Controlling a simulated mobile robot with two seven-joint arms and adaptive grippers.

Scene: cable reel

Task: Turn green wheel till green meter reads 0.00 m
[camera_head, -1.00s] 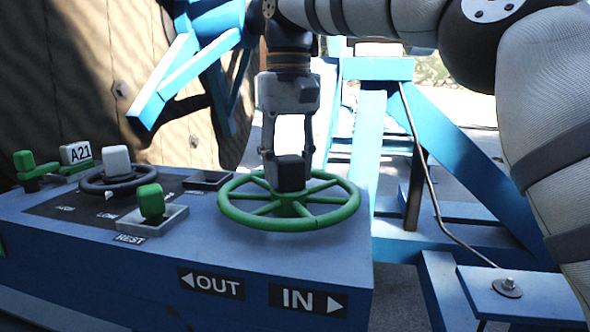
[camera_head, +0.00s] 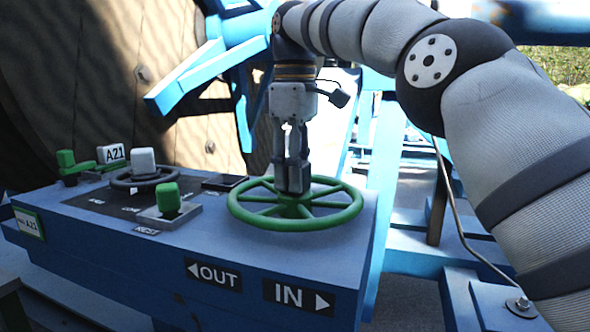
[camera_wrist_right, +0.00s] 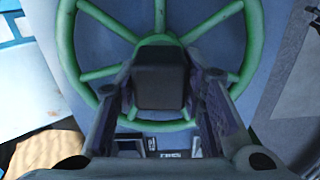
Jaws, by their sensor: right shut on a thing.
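The green wheel (camera_head: 340,211) lies flat on top of the blue control box (camera_head: 130,262). Its rim and spokes also show in the right wrist view (camera_wrist_right: 253,40). In the right wrist view a dark block sits between the two fingers (camera_wrist_right: 160,85). A green meter reading cannot be made out in these frames. My left gripper is not in view.
Blue frame beams stand behind and right.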

